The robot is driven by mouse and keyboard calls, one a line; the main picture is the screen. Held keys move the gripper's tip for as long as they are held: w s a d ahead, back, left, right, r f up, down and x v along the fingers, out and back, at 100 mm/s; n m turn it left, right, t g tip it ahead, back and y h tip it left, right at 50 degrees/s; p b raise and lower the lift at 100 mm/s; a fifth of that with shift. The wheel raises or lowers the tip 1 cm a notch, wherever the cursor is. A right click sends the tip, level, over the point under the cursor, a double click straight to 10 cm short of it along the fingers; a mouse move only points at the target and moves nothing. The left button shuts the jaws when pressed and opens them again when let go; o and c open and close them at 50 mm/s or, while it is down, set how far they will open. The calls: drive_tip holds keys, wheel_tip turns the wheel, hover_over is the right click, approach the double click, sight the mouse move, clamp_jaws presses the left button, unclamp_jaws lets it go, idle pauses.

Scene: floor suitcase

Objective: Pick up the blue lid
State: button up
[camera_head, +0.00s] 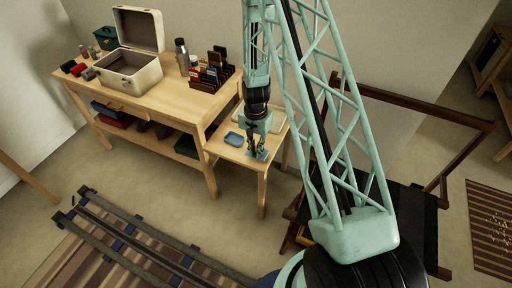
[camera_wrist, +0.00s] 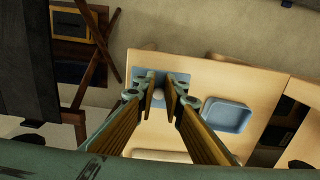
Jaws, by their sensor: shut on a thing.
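The blue lid (camera_wrist: 148,74) is a flat blue piece with a pale round knob, at the outer edge of the small wooden side table (camera_wrist: 185,72). It also shows in the head view (camera_head: 263,154), partly hidden by my fingers. My gripper (camera_wrist: 160,92) points down over the lid and is shut on its knob. Whether the lid touches the tabletop or is slightly raised, I cannot tell. An open blue container (camera_wrist: 228,115) sits on the same table, apart from the lid; it also shows in the head view (camera_head: 234,138).
A pale object lies at the back of the side table. The long workbench (camera_head: 188,98) to the left holds an open cream suitcase (camera_head: 128,80), a rack (camera_head: 212,76) and a flask (camera_head: 182,54). A dark wooden-framed chair (camera_head: 415,105) stands close on the right.

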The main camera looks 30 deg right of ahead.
drive_tip(key=s+a+r+p, duration=0.1)
drive_tip(key=s+a, duration=0.5)
drive_tip(key=s, duration=0.4)
drive_tip(key=shift+s+a, duration=0.3)
drive_tip(key=shift+r, duration=0.1)
